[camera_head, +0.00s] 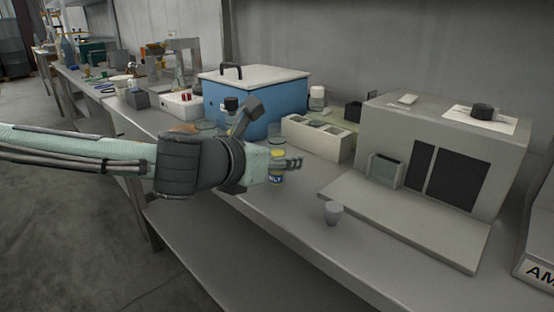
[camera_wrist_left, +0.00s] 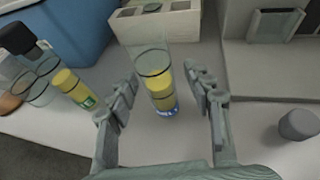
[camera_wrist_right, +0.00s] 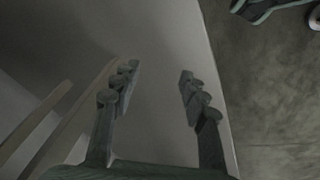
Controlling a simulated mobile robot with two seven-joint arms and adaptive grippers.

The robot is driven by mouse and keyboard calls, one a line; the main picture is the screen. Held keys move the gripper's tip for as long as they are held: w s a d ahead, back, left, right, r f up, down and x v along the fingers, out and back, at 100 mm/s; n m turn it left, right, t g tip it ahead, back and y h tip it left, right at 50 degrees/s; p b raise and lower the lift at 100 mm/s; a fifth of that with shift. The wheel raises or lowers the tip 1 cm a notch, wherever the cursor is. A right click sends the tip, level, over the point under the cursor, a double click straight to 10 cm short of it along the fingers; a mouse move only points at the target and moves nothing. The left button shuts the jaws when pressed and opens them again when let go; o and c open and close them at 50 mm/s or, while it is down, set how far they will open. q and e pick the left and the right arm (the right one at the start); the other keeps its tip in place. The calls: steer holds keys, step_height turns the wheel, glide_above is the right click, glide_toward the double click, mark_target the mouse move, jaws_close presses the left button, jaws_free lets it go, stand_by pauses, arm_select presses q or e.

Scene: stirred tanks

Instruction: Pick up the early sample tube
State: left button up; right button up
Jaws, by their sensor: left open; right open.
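A clear tube with yellow contents and a blue label (camera_wrist_left: 162,95) stands on the bench between the open fingers of my left gripper (camera_wrist_left: 162,105), apart from both. In the head view its lower part (camera_head: 277,179) shows below my left gripper (camera_head: 285,164). A second clear tube with yellow contents and a green label (camera_wrist_left: 75,88) stands to the left, outside the fingers. The label words are too small to read, so I cannot tell which is the early sample tube. My right gripper (camera_wrist_right: 155,95) is open and empty.
A blue box with a white lid (camera_head: 255,98), a pale compartment rack (camera_head: 318,138) and a large grey instrument (camera_head: 450,150) stand behind. A small grey cup (camera_head: 333,213) stands on the bench to the right. The front of the bench beside it is clear.

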arm_select(q)
jaws_close()
stand_by(0.3)
steer(key=shift+r, duration=0.35)
step_height(320, 180, up, 9)
steer(key=shift+f+p, duration=0.15)
steer(key=shift+p, duration=0.75)
arm_select(e)
steer(key=f, duration=0.2)
steer(key=s+f, duration=0.1)
steer(key=f, duration=0.1)
arm_select(q)
steer(key=shift+r, duration=0.35)
arm_select(e)
steer(key=shift+s+d+f, duration=0.1)
steer(key=shift+s+f, duration=0.1)
steer(key=shift+f, duration=0.15)
